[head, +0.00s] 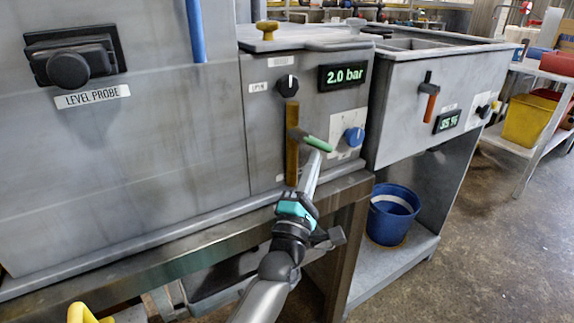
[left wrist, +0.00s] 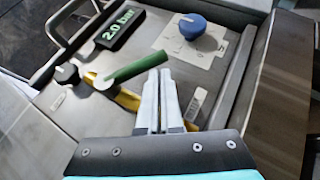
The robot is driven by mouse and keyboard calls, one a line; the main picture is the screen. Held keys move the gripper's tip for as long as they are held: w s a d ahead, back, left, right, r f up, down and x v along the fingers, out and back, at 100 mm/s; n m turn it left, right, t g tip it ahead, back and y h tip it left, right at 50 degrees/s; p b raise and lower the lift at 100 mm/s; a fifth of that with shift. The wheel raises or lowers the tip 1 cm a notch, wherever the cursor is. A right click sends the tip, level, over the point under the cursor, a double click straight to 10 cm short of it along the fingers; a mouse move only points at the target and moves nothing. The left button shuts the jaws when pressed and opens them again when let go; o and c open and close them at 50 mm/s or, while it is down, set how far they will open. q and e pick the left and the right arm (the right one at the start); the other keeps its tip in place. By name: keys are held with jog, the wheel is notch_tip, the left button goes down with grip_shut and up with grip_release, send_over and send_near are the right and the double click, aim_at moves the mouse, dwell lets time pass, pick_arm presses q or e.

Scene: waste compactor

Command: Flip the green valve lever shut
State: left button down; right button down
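The green valve lever (head: 317,144) sticks out to the right and slightly down from its pivot on a yellow vertical pipe (head: 291,150) on the grey panel. In the left wrist view the green lever (left wrist: 140,69) runs across just beyond the fingertips. My left gripper (head: 316,158) comes up from below, its tips close to the lever's free end. In the left wrist view the gripper (left wrist: 160,72) has its fingers side by side, shut, with nothing seen between them. I cannot tell whether the tips touch the lever. My right gripper is not in view.
Around the lever are a black knob (head: 288,85), a 2.0 bar display (head: 343,76) and a blue knob (head: 354,136). A ledge (head: 345,184) runs below the panel. Right of it stand a sink unit with an orange-handled lever (head: 429,89) and a blue bucket (head: 393,214).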

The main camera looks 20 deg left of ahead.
aim_at(329, 148)
pick_arm(q)
jog(key=shift+w+d+r, duration=0.25)
jog(key=shift+w+d, duration=0.15)
jog(key=shift+d, duration=0.05)
jog(key=shift+w+d+r+b, duration=0.1)
jog(key=shift+w+d+b, duration=0.1)
jog(key=shift+b, duration=0.2)
jog(key=shift+w+d+r+n+t+y, duration=0.25)
jog(key=shift+w+r+n+t+y, duration=0.2)
jog(key=shift+r+n+t, duration=0.3)
jog(key=shift+w+d+r, duration=0.15)
jog(key=shift+w+r, duration=0.05)
jog(key=shift+r, duration=0.05)
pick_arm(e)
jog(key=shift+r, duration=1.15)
